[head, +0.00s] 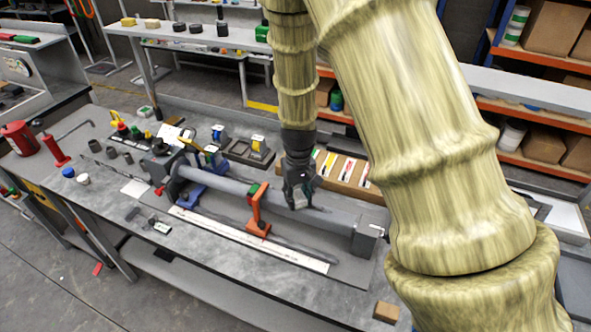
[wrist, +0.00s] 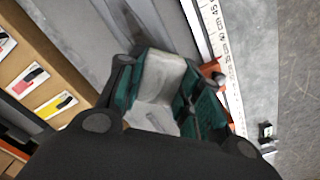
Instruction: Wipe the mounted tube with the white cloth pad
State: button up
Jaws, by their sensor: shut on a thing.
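The mounted tube (head: 235,188) is a long grey tube lying across the bench, held at its ends and passing an orange clamp-like stand (head: 257,212). My gripper (head: 299,198) is above the right half of the tube, pointing down. It is shut on the white cloth pad (wrist: 160,78), which shows pale between the green-lined fingers in the wrist view. The pad's lower end is at or very near the tube's top; I cannot tell whether they touch. In the wrist view the tube (wrist: 170,25) runs beyond the fingers.
A long white ruler (head: 250,240) lies in front of the tube. A cardboard-coloured rack with labelled cards (head: 345,170) stands behind it. Blue supports (head: 190,192) and small tools crowd the left. A brown block (head: 386,312) sits at the front right.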

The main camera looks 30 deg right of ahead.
jog(key=r, duration=0.2)
jog(key=r+p, duration=0.2)
jog(key=r, duration=0.1)
jog(key=shift+s+r, duration=0.3)
jog(key=shift+s, duration=0.05)
jog(key=shift+w+d+r+p, duration=0.1)
jog(key=shift+w+r+p, duration=0.25)
jog(key=shift+r+p, duration=0.35)
jog(key=shift+s+r, duration=0.3)
jog(key=shift+r, duration=0.6)
jog(key=shift+w+f, duration=0.1)
jog(key=shift+w, duration=0.05)
